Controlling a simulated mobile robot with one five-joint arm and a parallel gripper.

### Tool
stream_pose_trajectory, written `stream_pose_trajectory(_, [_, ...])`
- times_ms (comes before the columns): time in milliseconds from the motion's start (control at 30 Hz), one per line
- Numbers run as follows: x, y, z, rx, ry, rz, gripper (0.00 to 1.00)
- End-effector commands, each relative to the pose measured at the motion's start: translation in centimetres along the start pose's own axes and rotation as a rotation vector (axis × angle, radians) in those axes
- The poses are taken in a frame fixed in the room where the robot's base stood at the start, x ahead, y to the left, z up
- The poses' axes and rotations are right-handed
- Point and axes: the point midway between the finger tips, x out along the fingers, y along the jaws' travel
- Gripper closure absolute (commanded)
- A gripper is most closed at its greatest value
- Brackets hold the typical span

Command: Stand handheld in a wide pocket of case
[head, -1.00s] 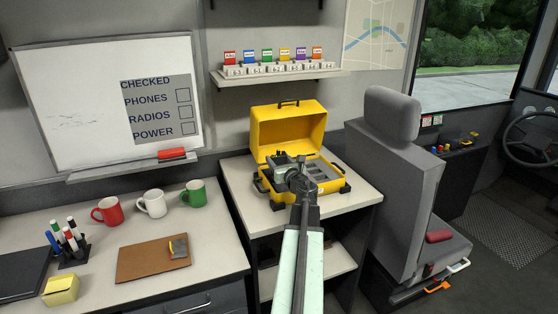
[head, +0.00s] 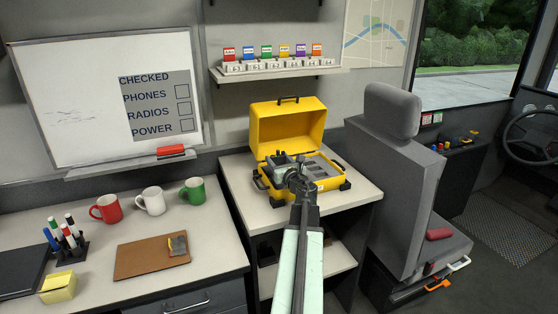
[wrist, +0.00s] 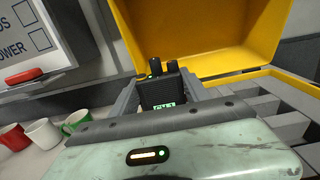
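The yellow case (head: 290,128) stands with its lid up on a small counter. Its grey insert with several pockets (wrist: 268,108) shows at the right in the wrist view. My gripper (head: 284,160) is over the left part of the case. In the wrist view a dark handheld (wrist: 160,92) with two knobs on top and a small green label sits between the two fingers, which close on its sides. It looks upright. Its lower end is hidden by my gripper, so I cannot tell whether it is inside a pocket.
The raised lid (wrist: 210,35) stands close behind the handheld. A grey seat (head: 385,190) is right of the counter. A desk to the left holds red, white and green mugs (head: 192,192) and a brown clipboard (head: 140,262). A shelf (head: 275,75) with small tagged slots hangs above.

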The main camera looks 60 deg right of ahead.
Motion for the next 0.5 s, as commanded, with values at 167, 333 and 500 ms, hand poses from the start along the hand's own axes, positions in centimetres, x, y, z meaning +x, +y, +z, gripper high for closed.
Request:
stream_pose_trajectory(167, [0.01, 0.03, 0.02, 0.0, 0.0, 0.001, 0.2])
stream_pose_trajectory(333, [0.01, 0.05, 0.01, 0.0, 0.0, 0.001, 0.2])
stream_pose_trajectory(500, [-0.59, 0.08, -0.01, -0.001, 0.0, 0.0, 0.2])
